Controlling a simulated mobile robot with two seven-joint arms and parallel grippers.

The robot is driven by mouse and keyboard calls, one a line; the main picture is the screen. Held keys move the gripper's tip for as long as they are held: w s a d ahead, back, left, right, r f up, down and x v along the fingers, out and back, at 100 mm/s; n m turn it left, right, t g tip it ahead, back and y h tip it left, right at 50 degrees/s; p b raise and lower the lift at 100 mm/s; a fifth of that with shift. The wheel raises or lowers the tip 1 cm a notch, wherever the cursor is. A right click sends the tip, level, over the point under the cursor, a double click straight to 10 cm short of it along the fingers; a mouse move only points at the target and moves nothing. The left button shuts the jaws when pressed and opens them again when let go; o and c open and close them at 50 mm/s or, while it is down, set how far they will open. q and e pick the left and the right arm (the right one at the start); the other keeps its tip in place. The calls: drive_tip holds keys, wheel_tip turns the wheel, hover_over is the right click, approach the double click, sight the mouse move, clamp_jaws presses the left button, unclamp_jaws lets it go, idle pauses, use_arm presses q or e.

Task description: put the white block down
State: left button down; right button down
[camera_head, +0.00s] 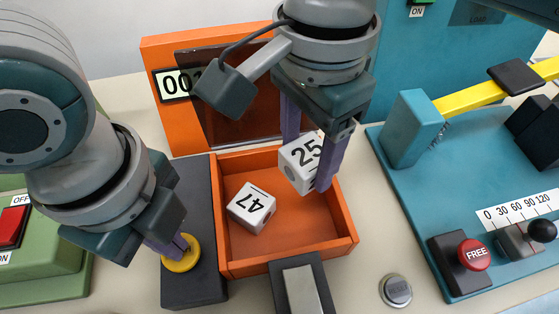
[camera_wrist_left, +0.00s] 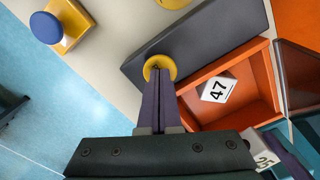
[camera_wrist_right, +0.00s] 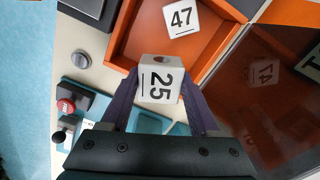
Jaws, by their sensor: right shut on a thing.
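A white block marked 25 (camera_head: 300,165) is held between the fingers of my right gripper (camera_head: 310,162), over the back right part of the orange tray (camera_head: 300,259). It also shows between the fingers in the right wrist view (camera_wrist_right: 160,80). I cannot tell whether it touches the tray floor. Another white block, marked 47 (camera_head: 251,206), lies in the tray, left of the held one. My left gripper (camera_head: 182,246) is shut and empty, its fingertips at the yellow button (camera_head: 183,262) on a dark grey bar (camera_head: 195,292) left of the tray. It appears to touch the button.
An orange panel with a dark, see-through cover (camera_head: 222,125) stands behind the tray. A teal base (camera_head: 420,215) with a yellow arm (camera_head: 480,92) and a red FREE button (camera_head: 474,254) is at the right. A green box with a red switch (camera_head: 13,226) is at the left.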

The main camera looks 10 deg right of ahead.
wheel_tip(320, 180, down, 9)
drive_tip(key=shift+r, duration=0.1)
idle(0.3)
drive_tip(key=shift+f, duration=0.25)
drive_tip(key=shift+c, duration=0.6)
unclamp_jaws()
